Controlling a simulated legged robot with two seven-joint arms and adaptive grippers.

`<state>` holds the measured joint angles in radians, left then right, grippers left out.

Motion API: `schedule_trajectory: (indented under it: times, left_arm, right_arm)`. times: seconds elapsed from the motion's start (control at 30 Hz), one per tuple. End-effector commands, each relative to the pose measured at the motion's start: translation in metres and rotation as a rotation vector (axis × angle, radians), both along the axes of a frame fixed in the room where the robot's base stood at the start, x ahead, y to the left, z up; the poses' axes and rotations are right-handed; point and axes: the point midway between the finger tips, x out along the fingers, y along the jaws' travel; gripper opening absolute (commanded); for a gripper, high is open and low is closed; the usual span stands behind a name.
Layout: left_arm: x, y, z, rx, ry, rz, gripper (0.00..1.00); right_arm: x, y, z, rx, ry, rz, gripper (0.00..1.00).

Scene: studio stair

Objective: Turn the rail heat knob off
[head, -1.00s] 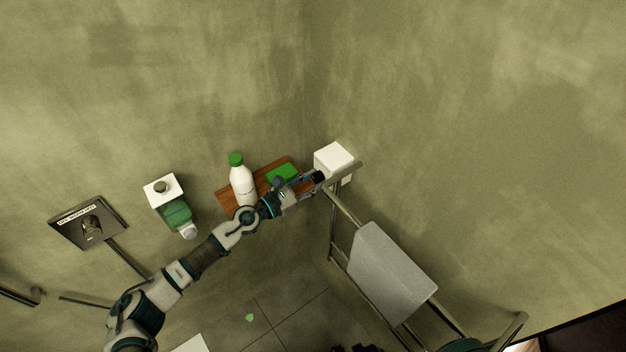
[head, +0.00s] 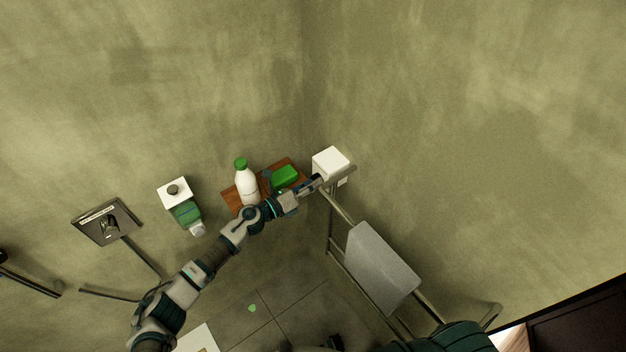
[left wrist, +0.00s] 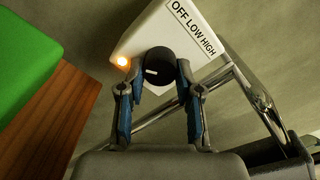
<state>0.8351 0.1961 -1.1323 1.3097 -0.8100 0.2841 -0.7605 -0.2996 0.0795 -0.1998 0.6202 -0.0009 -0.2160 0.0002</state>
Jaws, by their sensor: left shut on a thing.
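The rail heat knob (left wrist: 158,68) is a round black dial with a white mark, on a white heater box (left wrist: 180,35) labelled OFF LOW HIGH. An orange lamp (left wrist: 123,61) glows beside the knob. In the left wrist view my left gripper (left wrist: 158,82) has a finger on each side of the knob and is shut on it. In the head view the box (head: 330,163) is on the wall by the corner, with my left gripper (head: 318,180) at its near side. The knob is hidden there. My right gripper is not in view.
A wooden shelf (head: 231,200) holds a white bottle (head: 246,186) with a green cap and a green block (head: 285,176), close to my left arm. A metal rail (head: 341,209) with a grey towel (head: 378,268) runs below the box. A soap dispenser (head: 184,211) hangs left.

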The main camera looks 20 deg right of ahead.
Motion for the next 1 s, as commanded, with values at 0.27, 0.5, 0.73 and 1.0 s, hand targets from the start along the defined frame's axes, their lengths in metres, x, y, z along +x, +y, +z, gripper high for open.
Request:
schedule_trajectory:
  times: [0.27, 0.5, 0.73, 1.0]
  left_arm:
    - [0.002, 0.001, 0.004, -0.089, 0.246, 0.009, 0.0]
    - [0.003, 0.002, 0.005, -0.167, 0.461, 0.01, 0.0]
    - [0.003, 0.002, 0.005, -0.24, 0.662, 0.011, 0.0]
    - [0.003, 0.002, 0.005, -0.311, 0.855, 0.012, 0.0]
  right_arm:
    - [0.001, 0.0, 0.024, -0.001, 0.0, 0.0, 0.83]
    - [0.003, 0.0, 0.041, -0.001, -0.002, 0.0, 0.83]
    - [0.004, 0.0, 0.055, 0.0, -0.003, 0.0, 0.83]
    - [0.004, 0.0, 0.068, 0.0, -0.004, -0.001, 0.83]
